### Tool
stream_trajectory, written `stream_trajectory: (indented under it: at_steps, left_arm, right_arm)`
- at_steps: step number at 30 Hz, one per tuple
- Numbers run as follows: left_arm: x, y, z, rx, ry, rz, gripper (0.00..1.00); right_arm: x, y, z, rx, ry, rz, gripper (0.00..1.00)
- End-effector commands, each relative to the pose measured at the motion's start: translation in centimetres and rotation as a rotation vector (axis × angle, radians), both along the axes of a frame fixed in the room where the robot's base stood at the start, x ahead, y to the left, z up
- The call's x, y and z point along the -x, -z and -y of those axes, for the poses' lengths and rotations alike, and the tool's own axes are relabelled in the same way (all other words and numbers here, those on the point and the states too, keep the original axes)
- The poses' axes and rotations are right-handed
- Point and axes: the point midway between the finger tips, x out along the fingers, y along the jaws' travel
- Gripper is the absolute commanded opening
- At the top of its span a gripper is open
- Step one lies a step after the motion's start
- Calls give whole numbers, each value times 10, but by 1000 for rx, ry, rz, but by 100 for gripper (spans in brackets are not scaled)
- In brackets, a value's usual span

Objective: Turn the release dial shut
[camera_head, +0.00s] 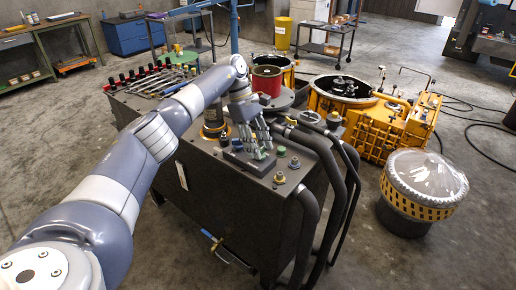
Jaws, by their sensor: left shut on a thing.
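My left arm comes in from the left and reaches over the dark cabinet (225,215). My left gripper (259,147) points down at the cabinet's top, near its front right part. It is shut on a small green knob (261,155), which looks like the release dial. The knob sits on a low dark block. The fingers partly cover it, and its turned position is too small to read. My right gripper is out of view.
Other small knobs (279,178) and thick dark hoses (327,165) stand close to the right of the gripper. Tools line the cabinet's back left. An orange housing (380,130) and a clear-topped drum (425,180) stand on the floor at right.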

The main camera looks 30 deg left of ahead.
Motion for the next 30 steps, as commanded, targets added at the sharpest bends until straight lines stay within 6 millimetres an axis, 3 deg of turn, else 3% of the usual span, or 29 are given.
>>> stream_trajectory:
  at_steps: [17,18,20,30]
  left_arm:
    - [0,0,0,-1,30,1,14]
    - [0,0,0,-1,30,1,47]
    - [0,0,0,-1,30,1,58]
    - [-1,-1,0,-1,28,1,58]
  right_arm:
    - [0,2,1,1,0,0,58]
    - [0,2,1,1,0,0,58]
    - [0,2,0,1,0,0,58]
    - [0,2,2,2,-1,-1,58]
